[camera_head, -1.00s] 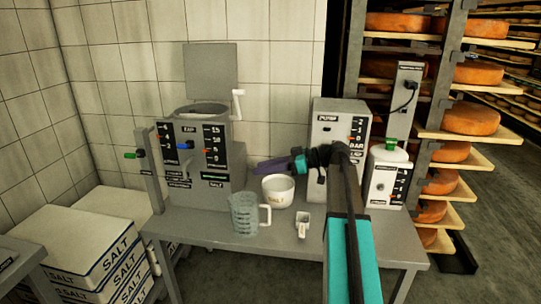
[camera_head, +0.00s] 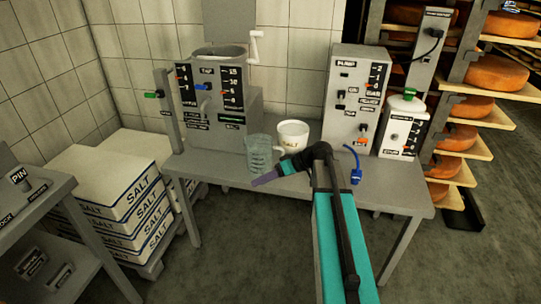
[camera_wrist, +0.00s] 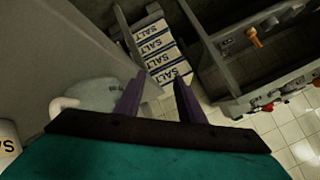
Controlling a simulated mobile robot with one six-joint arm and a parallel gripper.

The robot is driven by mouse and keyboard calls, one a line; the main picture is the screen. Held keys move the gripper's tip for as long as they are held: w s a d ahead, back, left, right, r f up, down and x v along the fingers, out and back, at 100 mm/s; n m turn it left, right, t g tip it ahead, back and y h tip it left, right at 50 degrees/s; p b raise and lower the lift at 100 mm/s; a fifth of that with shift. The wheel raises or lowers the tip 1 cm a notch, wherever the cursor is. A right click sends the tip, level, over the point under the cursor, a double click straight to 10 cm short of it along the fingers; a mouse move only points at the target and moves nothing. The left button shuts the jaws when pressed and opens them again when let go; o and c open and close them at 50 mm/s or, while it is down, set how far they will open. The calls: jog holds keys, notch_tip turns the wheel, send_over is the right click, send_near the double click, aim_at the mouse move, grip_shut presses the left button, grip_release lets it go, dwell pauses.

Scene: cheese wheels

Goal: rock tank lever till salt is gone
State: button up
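The grey tank (camera_head: 215,125) stands at the left back of the table, its front carrying gauges and small knobs. A green-tipped lever (camera_head: 153,95) sticks out of the post at its left. A white crank (camera_head: 256,45) is at its upper right; I cannot tell which is the tank lever. No salt inside the tank can be made out. My gripper (camera_head: 265,180) is in front of the clear measuring jug (camera_head: 258,153), right of the tank. The purple fingers, spread apart with nothing between them, show in the wrist view (camera_wrist: 161,85).
A white tub (camera_head: 293,133) stands behind the jug. A pump box (camera_head: 350,110), a white canister (camera_head: 398,130) and a blue-ended cable (camera_head: 356,175) are to the right. Salt boxes (camera_head: 120,195) are stacked left of the table; another bench (camera_head: 35,190) is at far left.

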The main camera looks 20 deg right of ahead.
jog(key=s+a+f+m+g+h+b, duration=0.1)
jog(key=s+a+f+g, duration=0.15)
jog(key=s+f, duration=0.45)
jog(key=s+a+f+m+g+h+b, duration=0.1)
jog(key=s+a+f, duration=0.25)
jog(key=f, duration=0.85)
jog(key=s+a+f+m+g+h+b, duration=0.15)
jog(key=s+a+f, duration=0.3)
jog(key=f, duration=0.45)
jog(key=s+f+g+h+b, duration=0.1)
jog(key=s+f+g+h, duration=0.1)
jog(key=s+f, duration=0.7)
jog(key=s+f+g+h+b, duration=0.1)
jog(key=s+f+h, duration=0.3)
jog(key=s+f, duration=0.5)
jog(key=s+m+g, duration=0.1)
jog(key=s, duration=0.6)
jog(key=shift+d+f+g, duration=0.25)
jog(key=shift+d+g, duration=0.05)
jog(key=shift+c, duration=0.6)
jog(key=shift+s, duration=0.1)
